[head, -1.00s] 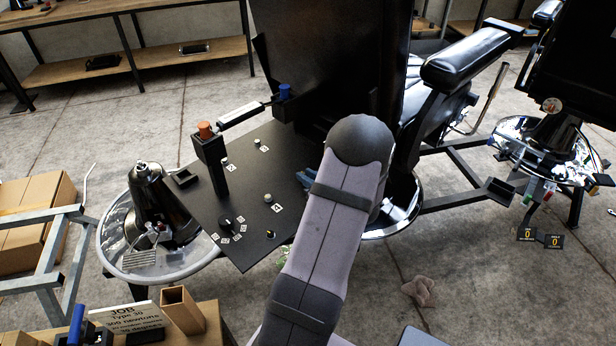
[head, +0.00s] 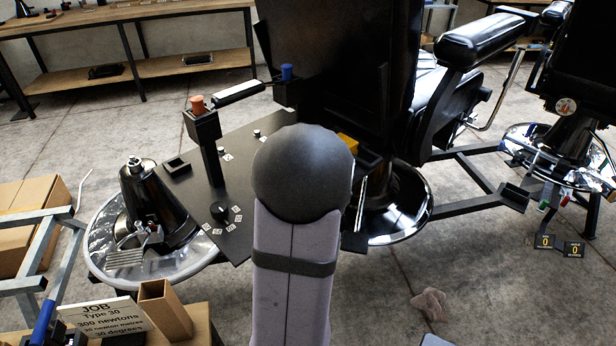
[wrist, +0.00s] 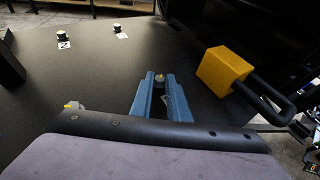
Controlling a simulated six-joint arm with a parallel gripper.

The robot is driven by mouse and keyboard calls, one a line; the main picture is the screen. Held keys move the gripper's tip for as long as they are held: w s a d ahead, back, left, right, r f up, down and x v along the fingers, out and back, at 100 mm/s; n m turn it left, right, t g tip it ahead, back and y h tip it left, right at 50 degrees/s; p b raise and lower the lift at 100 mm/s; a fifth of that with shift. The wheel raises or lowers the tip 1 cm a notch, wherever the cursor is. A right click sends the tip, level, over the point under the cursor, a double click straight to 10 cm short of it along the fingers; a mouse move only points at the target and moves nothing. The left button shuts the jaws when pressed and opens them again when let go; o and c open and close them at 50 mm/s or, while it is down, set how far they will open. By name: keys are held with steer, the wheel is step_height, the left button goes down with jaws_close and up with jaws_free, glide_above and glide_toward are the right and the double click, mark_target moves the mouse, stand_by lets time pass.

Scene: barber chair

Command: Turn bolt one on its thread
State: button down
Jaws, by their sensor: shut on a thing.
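The black panel (head: 190,195) lies in front of the chair, and it fills much of the wrist view (wrist: 110,75). My gripper (wrist: 161,80) has its two blue fingers closed around a small pale, gold-tipped bolt head, bolt one (wrist: 160,76), standing on the panel. A white label shows partly between the fingers; its number cannot be read. Two other bolts with dark sides and light tops, one by a label reading 2 (wrist: 61,36) and one to its right (wrist: 116,28), stand clear of the fingers. In the head view my arm hides the gripper and the held bolt.
A yellow block (wrist: 223,70) with a black bent bar stands close right of my fingers. A black post with an orange top (head: 198,105) rises from the panel. A dark knob (head: 219,211) sits near its front edge. The chair back (head: 335,75) stands behind.

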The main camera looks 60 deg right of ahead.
steer(key=shift+r, duration=0.2)
steer(key=c, duration=1.8)
jaws_free()
steer(key=shift+o, duration=0.6)
steer(key=shift+f, duration=0.1)
steer(key=shift+a, duration=0.1)
steer(key=shift+b+v, duration=0.35)
steer(key=shift+v, duration=3.25)
